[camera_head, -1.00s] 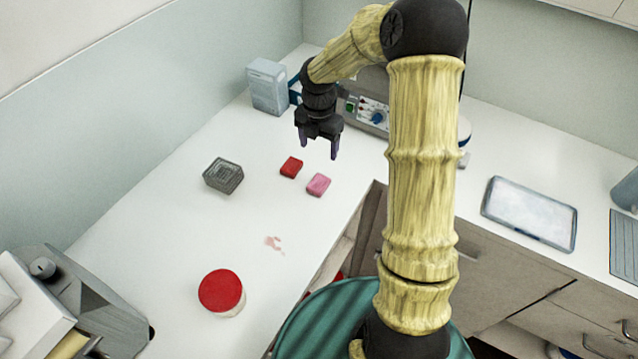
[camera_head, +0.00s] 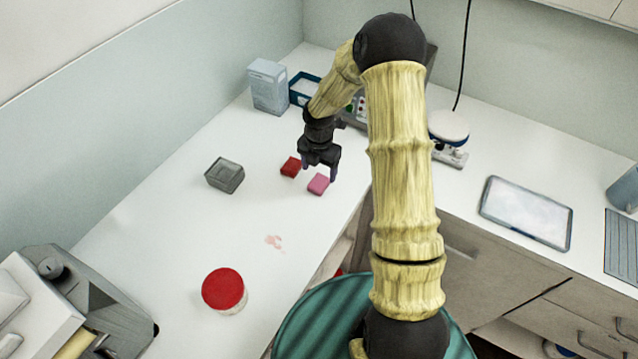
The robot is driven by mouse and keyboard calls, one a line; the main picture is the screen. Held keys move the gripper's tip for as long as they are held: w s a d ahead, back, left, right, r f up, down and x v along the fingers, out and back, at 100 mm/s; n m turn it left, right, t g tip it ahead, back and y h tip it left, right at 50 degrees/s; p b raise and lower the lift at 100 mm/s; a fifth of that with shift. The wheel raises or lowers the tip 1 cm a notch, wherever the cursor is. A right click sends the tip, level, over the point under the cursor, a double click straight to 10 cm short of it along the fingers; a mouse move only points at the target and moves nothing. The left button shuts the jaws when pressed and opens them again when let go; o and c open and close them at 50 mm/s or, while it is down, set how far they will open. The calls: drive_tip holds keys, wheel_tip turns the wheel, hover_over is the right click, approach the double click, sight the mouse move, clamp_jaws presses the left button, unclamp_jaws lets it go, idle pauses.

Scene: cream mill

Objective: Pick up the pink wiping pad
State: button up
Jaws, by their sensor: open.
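The pink wiping pad (camera_head: 318,184) lies flat on the white counter, near its front edge. A red pad (camera_head: 291,167) lies just to its upper left, with a small gap between them. My gripper (camera_head: 320,173) points down with its two fingers apart and nothing between them. In the picture its fingertips reach down to just above the pink pad, one toward the red pad's side and one to the right. How high they hang over the counter is hard to tell.
A grey box (camera_head: 226,175) sits left of the pads. A pinkish stain (camera_head: 273,241) and a red-lidded tub (camera_head: 223,289) lie nearer. A blue-grey carton (camera_head: 269,86) and a blue tray (camera_head: 303,88) stand behind. A white tray (camera_head: 526,212) lies on the right counter.

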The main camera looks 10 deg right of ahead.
sight(320, 180)
drive_tip(key=shift+s+d+f+p, duration=0.15)
drive_tip(key=shift+f+p, duration=0.55)
drive_tip(key=shift+f, duration=1.45)
drive_tip(key=shift+c, duration=0.2)
drive_tip(key=c, duration=1.1)
wheel_tip(320, 180, up, 10)
drive_tip(key=shift+r+b, duration=0.1)
drive_tip(key=shift+b, duration=1.05)
